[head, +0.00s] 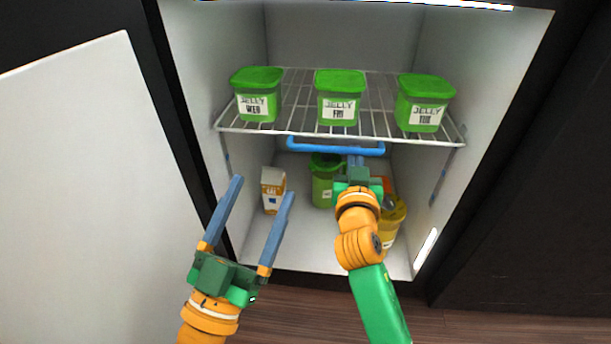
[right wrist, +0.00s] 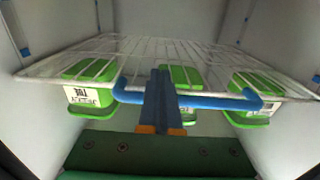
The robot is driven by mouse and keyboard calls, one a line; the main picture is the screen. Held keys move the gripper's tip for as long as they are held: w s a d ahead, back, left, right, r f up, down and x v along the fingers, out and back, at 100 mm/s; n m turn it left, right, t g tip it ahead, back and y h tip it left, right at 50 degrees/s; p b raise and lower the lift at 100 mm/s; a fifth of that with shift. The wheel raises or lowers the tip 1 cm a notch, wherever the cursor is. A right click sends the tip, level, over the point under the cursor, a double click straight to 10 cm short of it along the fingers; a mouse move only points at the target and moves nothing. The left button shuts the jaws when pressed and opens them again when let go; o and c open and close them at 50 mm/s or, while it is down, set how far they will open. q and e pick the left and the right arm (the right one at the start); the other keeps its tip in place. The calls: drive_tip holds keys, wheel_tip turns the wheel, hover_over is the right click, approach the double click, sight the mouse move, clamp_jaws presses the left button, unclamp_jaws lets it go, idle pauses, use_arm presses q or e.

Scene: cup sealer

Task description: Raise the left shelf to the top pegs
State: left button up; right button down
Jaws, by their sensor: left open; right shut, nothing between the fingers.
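A white wire shelf (head: 300,115) spans the inside of the open cabinet. A blue handle (head: 335,148) runs along its front edge and shows in the right wrist view (right wrist: 215,101). Three green jelly tubs stand on the shelf: left (head: 257,94), middle (head: 340,98) and right (head: 424,103). My right gripper (head: 356,160) is shut and empty at the handle's right part. In the right wrist view its fingers (right wrist: 159,90) overlap the handle; I cannot tell whether they touch it. My left gripper (head: 263,187) is open and empty, low in front of the cabinet's left side.
Below the shelf stand an orange-and-white carton (head: 273,190), a green container (head: 322,182) and a yellow container (head: 391,226), partly hidden by my right arm. The side walls (head: 485,75) bound the space. A white door panel (head: 80,200) stands at left. Room above the tubs is free.

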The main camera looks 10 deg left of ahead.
drive_tip(key=shift+r, duration=0.35)
drive_tip(key=shift+s+a+f+p, duration=0.1)
drive_tip(key=shift+s+f+p, duration=0.15)
drive_tip(key=shift+s+p, duration=0.15)
use_arm(q)
drive_tip(key=shift+w+r+y+p, duration=0.15)
drive_tip(key=shift+r+y+p, duration=0.15)
drive_tip(key=shift+r+p, duration=0.3)
use_arm(e)
drive_tip(key=s, duration=0.7)
use_arm(q)
drive_tip(key=shift+f+b, duration=0.95)
drive_tip(key=shift+b, duration=0.05)
use_arm(e)
drive_tip(key=s+f, duration=0.2)
drive_tip(key=s, duration=0.4)
